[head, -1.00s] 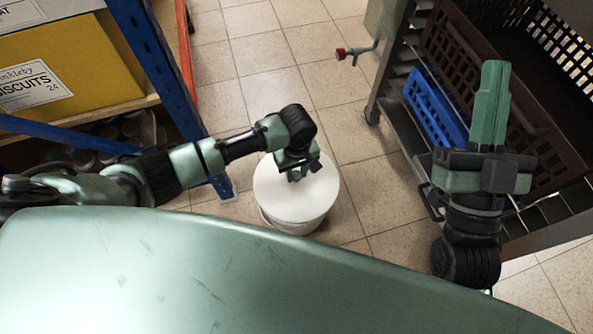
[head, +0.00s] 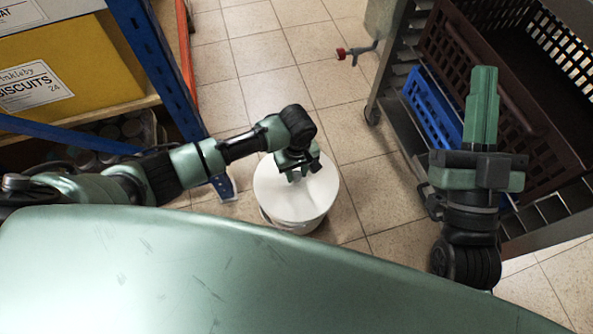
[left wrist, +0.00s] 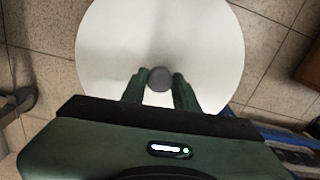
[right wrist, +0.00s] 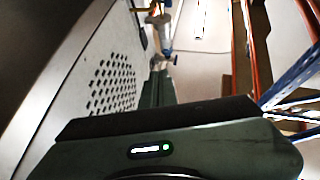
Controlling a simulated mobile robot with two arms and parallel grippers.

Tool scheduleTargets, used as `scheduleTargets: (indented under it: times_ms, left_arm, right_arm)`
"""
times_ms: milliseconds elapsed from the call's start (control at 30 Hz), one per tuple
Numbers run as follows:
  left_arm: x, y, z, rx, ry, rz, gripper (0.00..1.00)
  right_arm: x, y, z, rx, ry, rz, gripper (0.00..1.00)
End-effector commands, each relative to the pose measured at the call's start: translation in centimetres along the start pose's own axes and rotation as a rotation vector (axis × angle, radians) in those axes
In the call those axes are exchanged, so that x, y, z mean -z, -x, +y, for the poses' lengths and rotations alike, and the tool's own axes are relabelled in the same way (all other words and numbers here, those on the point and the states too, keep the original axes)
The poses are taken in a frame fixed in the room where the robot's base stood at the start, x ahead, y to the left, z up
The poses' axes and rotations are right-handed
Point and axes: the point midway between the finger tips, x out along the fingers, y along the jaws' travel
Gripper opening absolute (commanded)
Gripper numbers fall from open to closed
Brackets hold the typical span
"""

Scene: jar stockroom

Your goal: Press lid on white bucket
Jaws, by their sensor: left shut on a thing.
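The white bucket (head: 287,227) stands on the tiled floor in the head view. A round white lid (head: 268,190) covers its top; I cannot tell whether the rim is fully seated. The left wrist view shows the lid (left wrist: 215,50) from above with a grey knob (left wrist: 160,79) at its centre. My left gripper (head: 298,176) is over the lid, and its fingers (left wrist: 159,88) are shut on the knob from both sides. My right gripper (head: 484,70) is off to the right, away from the bucket, with its fingers together and nothing seen between them.
A metal rack (head: 388,85) with a blue crate (head: 432,100) and a dark brown crate (head: 540,130) is at the right. A blue-framed shelf (head: 160,65) with a yellow biscuit box (head: 75,60) is at the left. A small red-ended object (head: 341,53) shows near the rack. Floor beyond the bucket is clear.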

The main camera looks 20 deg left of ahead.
Motion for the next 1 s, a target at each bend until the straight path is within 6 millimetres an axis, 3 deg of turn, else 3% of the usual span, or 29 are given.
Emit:
scheduleTargets:
  times_ms: [1000]
  left_arm:
    - [-0.1, 0.0, 0.0, -0.001, -0.001, 0.000, 0.00]
  right_arm:
    - [-1.9, 0.0, 0.3, -0.004, 0.006, -0.104, 0.00]
